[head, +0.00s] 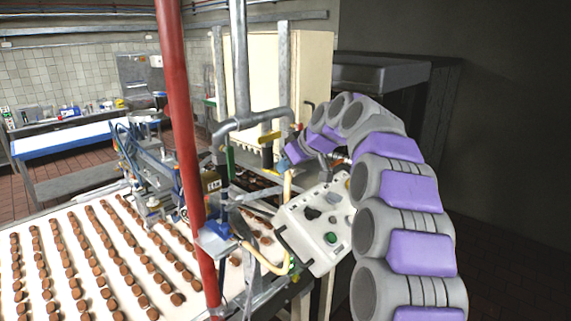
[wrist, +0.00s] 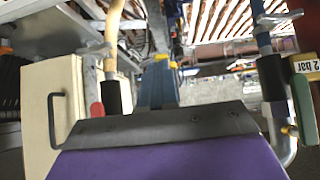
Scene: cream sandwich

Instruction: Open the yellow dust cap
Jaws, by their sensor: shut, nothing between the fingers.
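In the head view, my arm arches from the right and ends in my purple and grey gripper (head: 297,152), beside the grey pipework. A small yellow piece (head: 269,137) sits on the pipework just left of the gripper, with a gap between them in the picture. It may be the yellow dust cap, but it is too small to tell. In the wrist view, my gripper (wrist: 160,122) fills the bottom with its purple body and grey front edge. It is shut and empty. Small yellow parts (wrist: 190,71) show beyond it; I cannot tell whether one is the cap.
A red post (head: 182,130) stands left of the pipework. A control box (head: 322,222) with buttons sits below the gripper. A conveyor (head: 20,225) with rows of brown pieces fills the lower left. A cream cabinet (head: 310,75) stands behind. Pipes and hoses crowd the gripper.

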